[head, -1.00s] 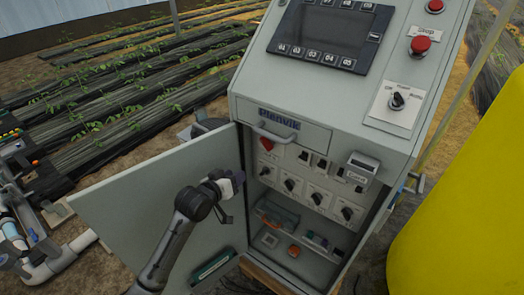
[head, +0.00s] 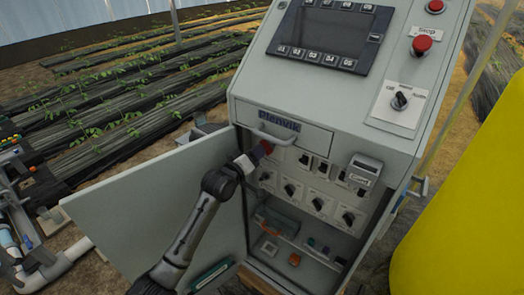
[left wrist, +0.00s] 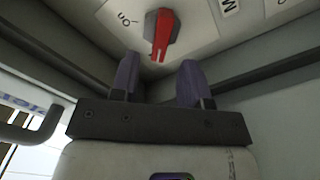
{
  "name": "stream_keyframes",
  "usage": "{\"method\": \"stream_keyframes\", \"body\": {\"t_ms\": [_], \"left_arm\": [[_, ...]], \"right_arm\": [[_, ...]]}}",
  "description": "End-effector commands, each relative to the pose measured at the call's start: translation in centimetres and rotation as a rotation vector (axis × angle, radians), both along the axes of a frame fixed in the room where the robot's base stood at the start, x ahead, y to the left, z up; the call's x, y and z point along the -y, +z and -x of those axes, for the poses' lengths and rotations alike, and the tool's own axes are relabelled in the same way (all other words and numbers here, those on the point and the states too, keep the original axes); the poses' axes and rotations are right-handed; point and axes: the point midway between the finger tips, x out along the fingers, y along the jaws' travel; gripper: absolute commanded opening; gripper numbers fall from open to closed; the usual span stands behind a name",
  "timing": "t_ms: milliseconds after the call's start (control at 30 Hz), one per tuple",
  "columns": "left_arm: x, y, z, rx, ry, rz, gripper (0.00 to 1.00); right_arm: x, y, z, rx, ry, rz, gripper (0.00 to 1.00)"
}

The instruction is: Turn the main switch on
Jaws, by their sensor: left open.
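The main switch, a red rotary knob (left wrist: 162,35) on a pale plate, shows in the left wrist view with its handle pointing down the picture. In the head view it is a red spot (head: 266,147) at the upper left of the open cabinet's switch panel, partly hidden by my gripper. My left gripper (left wrist: 159,76) is open and empty. Its two purple-grey fingers stand on either side of the handle's lower tip, with gaps visible. It also shows in the head view (head: 255,156), at the cabinet opening. My right gripper is not in view.
The open cabinet door (head: 150,200) stands left of the opening, behind my arm. A grey handle (head: 275,137) lies just above the switch. Several black rotary switches (head: 318,204) fill the panel to the right. A yellow tank (head: 455,200) stands at right.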

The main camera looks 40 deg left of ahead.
Motion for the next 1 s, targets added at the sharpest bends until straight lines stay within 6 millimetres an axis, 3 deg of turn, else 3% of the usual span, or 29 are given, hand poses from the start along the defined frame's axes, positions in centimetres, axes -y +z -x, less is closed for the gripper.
{"method": "stream_keyframes", "body": {"t_ms": [300, 767, 1000], "left_arm": [[-0.3, -0.1, -3.5, 0.0, 0.0, 0.0, 0.42], [-0.3, 0.0, -4.2, -0.001, -0.001, -0.001, 0.42], [-0.3, 0.0, -4.2, -0.001, -0.001, -0.001, 0.2]], "right_arm": [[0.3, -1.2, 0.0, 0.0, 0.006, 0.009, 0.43], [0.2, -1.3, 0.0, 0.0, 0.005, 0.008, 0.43], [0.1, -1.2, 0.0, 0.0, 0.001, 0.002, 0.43]]}}
